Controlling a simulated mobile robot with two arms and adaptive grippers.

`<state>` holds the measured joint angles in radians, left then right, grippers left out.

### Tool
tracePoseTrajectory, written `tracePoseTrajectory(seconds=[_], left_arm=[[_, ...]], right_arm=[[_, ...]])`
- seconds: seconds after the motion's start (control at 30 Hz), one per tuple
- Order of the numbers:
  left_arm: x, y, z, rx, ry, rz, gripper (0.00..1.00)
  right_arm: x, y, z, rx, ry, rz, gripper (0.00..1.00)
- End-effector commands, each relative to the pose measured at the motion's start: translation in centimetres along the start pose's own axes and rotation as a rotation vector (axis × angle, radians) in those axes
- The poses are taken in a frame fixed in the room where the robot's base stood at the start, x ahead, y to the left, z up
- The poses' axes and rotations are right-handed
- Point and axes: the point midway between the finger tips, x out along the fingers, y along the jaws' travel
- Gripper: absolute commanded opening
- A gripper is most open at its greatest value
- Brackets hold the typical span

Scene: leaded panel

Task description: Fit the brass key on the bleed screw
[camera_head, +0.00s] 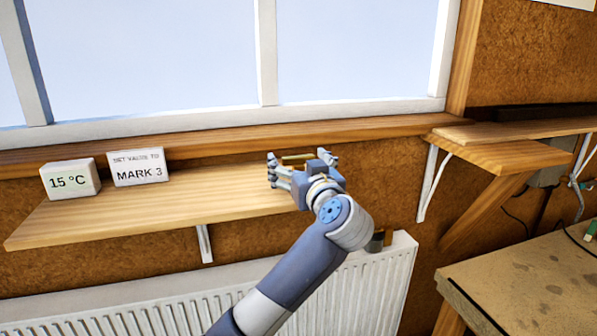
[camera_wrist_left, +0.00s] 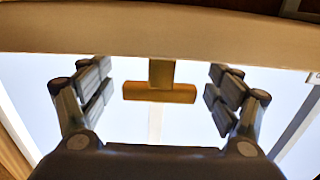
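The brass key (camera_wrist_left: 160,93) is T-shaped in the left wrist view, with a crossbar and a short stem running to the pale wood of the shelf. Its bar also shows in the head view (camera_head: 297,157), at the shelf's right end. My left gripper (camera_head: 300,164) is open around the key, one finger pair on each side. In the wrist view gaps show between the fingers and the bar. I cannot clearly make out the bleed screw; a small dark and brass fitting (camera_head: 378,240) shows at the radiator's top right, partly behind my arm. My right gripper is out of view.
The wooden shelf (camera_head: 150,211) holds a "15 °C" block (camera_head: 70,180) and a "MARK 3" card (camera_head: 139,167) at its left. Below it is the white radiator (camera_head: 130,313). A bracketed shelf (camera_head: 500,155) and workbench (camera_head: 530,278) stand right.

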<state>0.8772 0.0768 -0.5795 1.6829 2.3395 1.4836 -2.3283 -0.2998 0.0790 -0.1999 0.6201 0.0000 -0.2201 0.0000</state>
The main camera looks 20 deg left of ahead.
Motion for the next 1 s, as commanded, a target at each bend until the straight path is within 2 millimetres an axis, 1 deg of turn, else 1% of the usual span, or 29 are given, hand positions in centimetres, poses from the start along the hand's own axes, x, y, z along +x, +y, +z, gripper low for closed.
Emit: tracePoseTrajectory(seconds=[0.03, 0.07, 0.1, 0.2, 0.57, 0.73, 0.87, 0.9, 0.93, 1.0], left_arm=[[0.0, 0.0, 0.0, 0.0, 0.0, 0.0, 0.7], [0.0, 0.0, 0.0, 0.0, 0.0, 0.0, 0.63], [0.0, 0.0, 0.0, 0.0, 0.0, 0.0, 0.54], [0.0, 0.0, 0.0, 0.0, 0.0, 0.0, 0.34], [0.0, 0.0, -0.2, 0.0, 0.0, -0.001, 0.34], [0.0, 0.0, -1.3, -0.003, 0.001, 0.0, 0.34], [-0.1, 0.0, -3.2, -0.007, 0.003, 0.0, 0.34], [-0.2, 0.1, -3.7, -0.005, 0.003, 0.002, 0.34], [-1.0, -0.1, -3.5, -0.004, 0.002, 0.004, 0.34], [-2.4, -0.6, -3.5, -0.005, 0.002, 0.005, 0.34]], right_arm=[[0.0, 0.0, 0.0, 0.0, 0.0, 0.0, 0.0], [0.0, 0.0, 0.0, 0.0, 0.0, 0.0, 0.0], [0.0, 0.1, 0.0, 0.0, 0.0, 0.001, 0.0], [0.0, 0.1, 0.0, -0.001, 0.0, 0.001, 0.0], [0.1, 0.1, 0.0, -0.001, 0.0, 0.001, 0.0], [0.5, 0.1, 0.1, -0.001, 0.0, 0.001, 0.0], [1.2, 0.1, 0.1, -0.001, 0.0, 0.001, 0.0], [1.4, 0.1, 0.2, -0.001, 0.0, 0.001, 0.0], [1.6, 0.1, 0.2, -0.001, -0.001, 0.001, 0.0], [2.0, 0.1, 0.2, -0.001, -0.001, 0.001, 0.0]])
